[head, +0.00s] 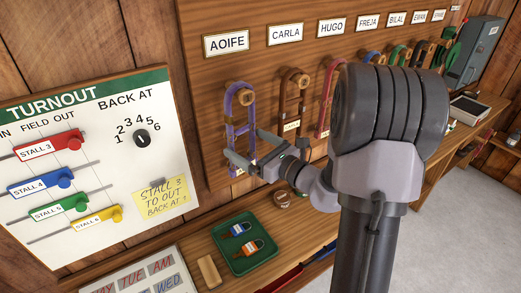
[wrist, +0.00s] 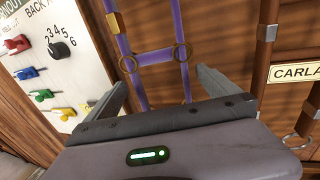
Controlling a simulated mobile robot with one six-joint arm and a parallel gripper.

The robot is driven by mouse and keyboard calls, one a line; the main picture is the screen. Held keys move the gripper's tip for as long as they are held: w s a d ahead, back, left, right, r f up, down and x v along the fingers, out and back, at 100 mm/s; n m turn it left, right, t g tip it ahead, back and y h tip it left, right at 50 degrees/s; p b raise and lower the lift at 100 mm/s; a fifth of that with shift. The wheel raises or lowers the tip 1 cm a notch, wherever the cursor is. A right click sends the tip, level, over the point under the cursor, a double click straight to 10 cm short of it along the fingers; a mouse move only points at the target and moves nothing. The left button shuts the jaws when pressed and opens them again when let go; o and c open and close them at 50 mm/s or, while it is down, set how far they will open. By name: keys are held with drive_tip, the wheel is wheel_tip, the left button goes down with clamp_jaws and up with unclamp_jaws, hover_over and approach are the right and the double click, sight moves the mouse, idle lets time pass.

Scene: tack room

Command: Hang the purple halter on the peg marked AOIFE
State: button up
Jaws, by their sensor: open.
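The purple halter (head: 229,134) hangs below the AOIFE name plate (head: 226,43) in the head view, its top loop around the wooden AOIFE peg (head: 241,97). In the wrist view the halter's purple cross strap (wrist: 155,57) runs between two brass rings, with straps hanging down from them. My gripper (head: 249,148) is open at the halter's lower part. In the wrist view its fingers (wrist: 160,80) are spread, with purple straps showing beyond and between them. No strap is visibly clamped. The halter's lowest end is partly hidden by my gripper.
A brown halter (head: 291,97) hangs under CARLA to the right, close to my gripper, and a red one (head: 325,100) under HUGO. The turnout board (head: 110,215) is at left. A green tray (head: 262,258) with two padlock-like items lies on the bench below.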

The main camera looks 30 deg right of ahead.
drive_tip(key=p+v, duration=0.2)
drive_tip(key=v, duration=1.5)
drive_tip(key=s+a+r+n+g+y, duration=0.15)
drive_tip(key=a+n+g+y, duration=0.55)
drive_tip(key=a+n, duration=0.7)
drive_tip(key=s+a+f+n+g+h, duration=0.2)
drive_tip(key=s+a+n+g+h, duration=0.5)
drive_tip(key=a, duration=0.4)
drive_tip(key=r+n+t+h, duration=0.1)
drive_tip(key=n, duration=0.1)
drive_tip(key=s+d+r+n+h, duration=0.1)
drive_tip(key=r+n, duration=0.1)
drive_tip(key=s+r+n+t+h, duration=0.1)
drive_tip(key=n, duration=0.2)
drive_tip(key=shift+d+r+t+b, duration=0.25)
drive_tip(key=shift+d+t+b, duration=0.05)
